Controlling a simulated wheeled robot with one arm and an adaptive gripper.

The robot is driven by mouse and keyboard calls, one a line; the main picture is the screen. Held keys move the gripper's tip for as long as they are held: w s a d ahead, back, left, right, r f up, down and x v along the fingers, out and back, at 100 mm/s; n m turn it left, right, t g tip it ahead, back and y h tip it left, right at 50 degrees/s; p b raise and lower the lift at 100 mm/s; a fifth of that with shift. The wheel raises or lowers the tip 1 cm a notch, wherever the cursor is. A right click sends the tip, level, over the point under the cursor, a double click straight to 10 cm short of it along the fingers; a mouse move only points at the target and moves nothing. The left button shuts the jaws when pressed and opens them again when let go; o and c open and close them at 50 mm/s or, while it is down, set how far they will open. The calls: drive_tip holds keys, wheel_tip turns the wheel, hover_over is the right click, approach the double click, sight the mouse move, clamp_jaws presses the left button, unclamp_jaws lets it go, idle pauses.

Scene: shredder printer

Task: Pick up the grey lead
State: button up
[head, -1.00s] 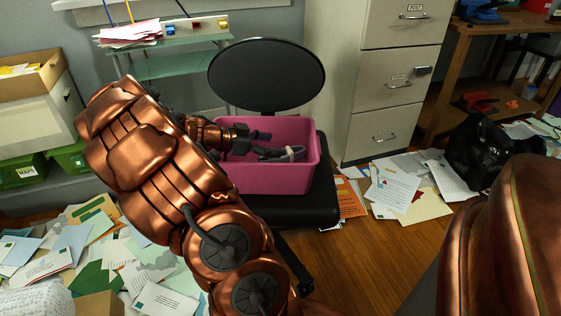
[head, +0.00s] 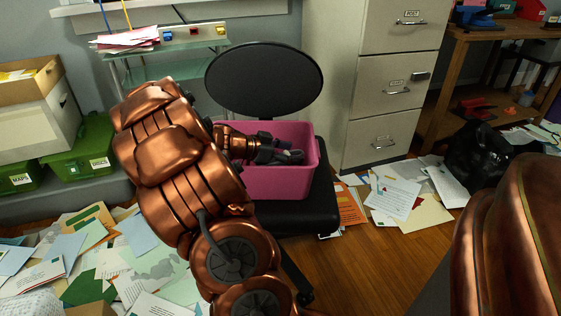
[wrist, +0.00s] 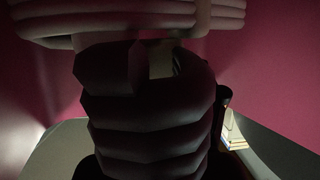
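The grey lead (head: 291,157) is a coiled bundle inside the pink crate, partly hidden by my gripper in the head view. In the wrist view the lead (wrist: 150,115) fills the middle of the picture as thick, dark coils, very near the camera. My gripper (head: 275,152) is inside the crate, right at the lead. Dark finger parts show beside the coils in the wrist view, but I cannot tell whether they press on the lead. The pink crate (head: 280,185) stands on the black chair seat.
The chair's round black backrest (head: 264,77) rises behind the crate. A filing cabinet (head: 385,90) stands to the right, and a glass shelf unit (head: 165,68) behind left. Papers (head: 395,190) litter the floor. A black bag (head: 478,150) lies at the right.

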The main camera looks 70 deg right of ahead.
clamp_jaws()
idle(0.4)
